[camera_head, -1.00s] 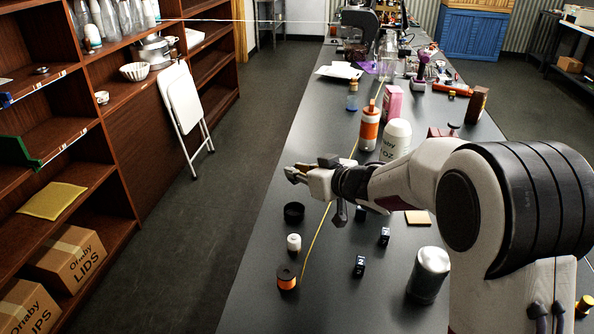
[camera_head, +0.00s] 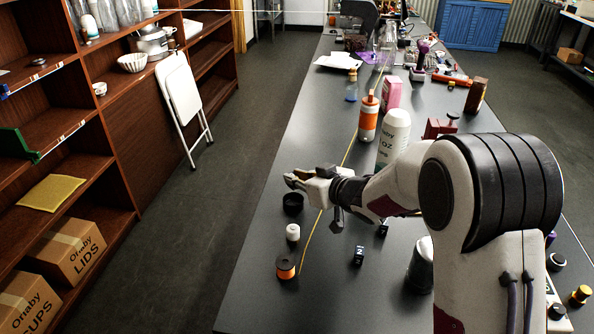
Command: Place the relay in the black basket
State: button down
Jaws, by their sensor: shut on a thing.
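My gripper (camera_head: 291,182) is held above the left side of the dark table, its fingers pointing left. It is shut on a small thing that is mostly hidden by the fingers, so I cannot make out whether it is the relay. A small round black container (camera_head: 293,207) stands on the table just below the gripper in the picture. I cannot tell whether it is the black basket, and no other black basket is clear. Small black blocks with white marks, one nearer (camera_head: 358,256) and one farther (camera_head: 383,229), stand to the right.
A white cylinder (camera_head: 292,232) and an orange-black spool (camera_head: 285,267) stand nearer on the table (camera_head: 320,300). A yellow line runs along it. An orange-white bottle (camera_head: 368,118), white canister (camera_head: 393,138) and pink box (camera_head: 391,94) stand beyond my arm. The front left is mostly clear.

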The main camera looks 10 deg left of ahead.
aim_at(297, 195)
jog(key=shift+f, duration=2.9)
jog(key=c, duration=1.9)
grip_release()
jog(key=shift+f, duration=0.1)
notch_tip(297, 195, up, 7)
jog(key=shift+d, duration=0.1)
